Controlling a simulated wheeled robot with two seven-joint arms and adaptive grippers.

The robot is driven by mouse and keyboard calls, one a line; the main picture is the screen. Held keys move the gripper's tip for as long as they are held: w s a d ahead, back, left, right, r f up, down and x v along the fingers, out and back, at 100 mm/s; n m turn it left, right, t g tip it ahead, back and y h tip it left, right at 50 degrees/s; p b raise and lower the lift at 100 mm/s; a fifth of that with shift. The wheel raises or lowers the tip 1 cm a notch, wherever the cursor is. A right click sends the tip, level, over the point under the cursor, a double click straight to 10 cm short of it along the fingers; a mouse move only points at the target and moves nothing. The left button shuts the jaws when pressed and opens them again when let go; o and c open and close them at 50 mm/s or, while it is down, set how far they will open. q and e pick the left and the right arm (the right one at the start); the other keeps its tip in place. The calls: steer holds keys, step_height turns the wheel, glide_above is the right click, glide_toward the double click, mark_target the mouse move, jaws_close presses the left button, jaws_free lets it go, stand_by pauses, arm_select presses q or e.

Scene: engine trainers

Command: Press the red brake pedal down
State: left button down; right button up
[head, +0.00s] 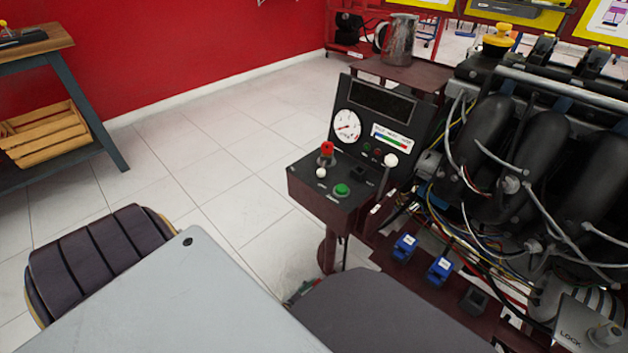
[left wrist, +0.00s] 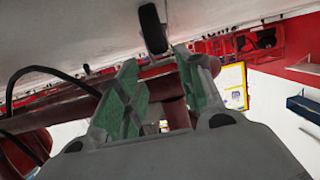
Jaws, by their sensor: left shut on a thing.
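I cannot make out the red brake pedal for certain in either view. My left gripper shows in the left wrist view (left wrist: 158,62), its two green-padded fingers some distance apart. A dark red part (left wrist: 172,90) shows between the pads, and the fingers are stopped on it; I cannot tell whether it belongs to the pedal. A black oblong piece (left wrist: 153,28) stands just beyond the fingertips. In the head view only a small bit of my left gripper (head: 302,291) shows, low beside the trainer, mostly hidden by my own arm. My right gripper is not in view.
The engine trainer (head: 345,205) stands at the right, with a gauge panel, a red-topped lever (head: 327,149), a green button (head: 341,190), blue connectors (head: 405,246) and loose wires. A metal jug (head: 399,40) is on its shelf. A workbench (head: 70,85) stands left; tiled floor between is clear.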

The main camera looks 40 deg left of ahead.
arm_select(q)
steer(key=c, duration=1)
jaws_free()
steer(key=shift+r, duration=0.1)
steer(key=shift+o, duration=0.4)
steer(key=shift+s, duration=0.15)
steer(key=v, duration=1.1)
steer(key=shift+s, duration=0.35)
steer(key=shift+r, duration=0.15)
